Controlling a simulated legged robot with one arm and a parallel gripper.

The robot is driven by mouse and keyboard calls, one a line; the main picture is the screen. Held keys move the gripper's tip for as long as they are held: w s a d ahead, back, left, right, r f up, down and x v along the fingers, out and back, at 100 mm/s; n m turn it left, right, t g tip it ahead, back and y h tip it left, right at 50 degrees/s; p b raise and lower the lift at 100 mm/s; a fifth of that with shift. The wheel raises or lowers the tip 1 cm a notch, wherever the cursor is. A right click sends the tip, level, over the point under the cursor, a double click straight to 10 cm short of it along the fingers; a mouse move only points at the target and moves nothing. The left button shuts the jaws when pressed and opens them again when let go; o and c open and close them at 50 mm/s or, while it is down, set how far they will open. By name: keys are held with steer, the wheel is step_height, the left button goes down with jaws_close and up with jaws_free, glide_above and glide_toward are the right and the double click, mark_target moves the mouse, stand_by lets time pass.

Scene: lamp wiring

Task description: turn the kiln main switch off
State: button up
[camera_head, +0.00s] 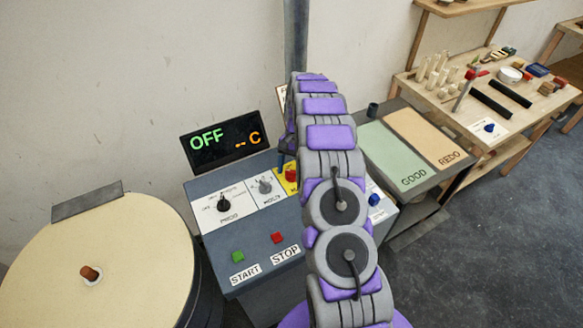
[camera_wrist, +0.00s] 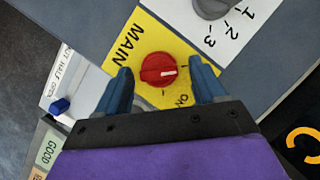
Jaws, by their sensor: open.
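No OFF label is visible on the plate. My gripper (camera_wrist: 160,74) is open, with one blue finger on each side of the knob and visible gaps between. In the head view the knob (camera_head: 291,175) shows partly beside my arm, which hides much of the plate. My gripper there is mostly hidden.
The control panel has a black PROG knob (camera_head: 224,203), a grey knob (camera_head: 264,186), a green START button (camera_head: 238,257) and a red STOP button (camera_head: 277,238). The display (camera_head: 226,141) reads OFF and "-- C". A round kiln (camera_head: 95,255) stands left; the GOOD/REDO table (camera_head: 425,145) stands right.

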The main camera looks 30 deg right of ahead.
steer(key=shift+r, duration=0.1)
steer(key=p+v, duration=1)
steer(key=v, duration=0.7)
steer(key=shift+p, duration=0.4)
steer(key=shift+d, duration=0.15)
steer(key=shift+r, duration=0.1)
